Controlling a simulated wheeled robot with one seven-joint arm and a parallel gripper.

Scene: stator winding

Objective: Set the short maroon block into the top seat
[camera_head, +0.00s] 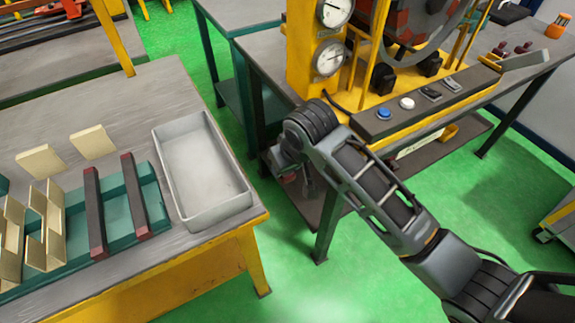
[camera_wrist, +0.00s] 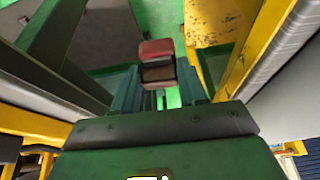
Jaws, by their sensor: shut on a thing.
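My gripper (camera_wrist: 158,84) is shut on the short maroon block (camera_wrist: 157,48), which stands out beyond the two teal fingers in the wrist view. The block has a maroon end and a darker face. In the head view my wrist hangs between the left bench and the machine, and the gripper is mostly hidden behind the arm. The yellow winding machine (camera_head: 300,48) stands at the top, with a grey ring (camera_head: 420,50) around dark red segments. The ring's upper part is cut off by the picture edge, so I cannot make out the top seat.
The left bench (camera_head: 120,90) holds an empty grey tray (camera_head: 204,215), a teal rack with two long dark bars (camera_head: 95,210) with maroon ends, and several cream plates (camera_head: 92,142). A button panel (camera_head: 420,103) fronts the machine. Green floor lies open between the benches.

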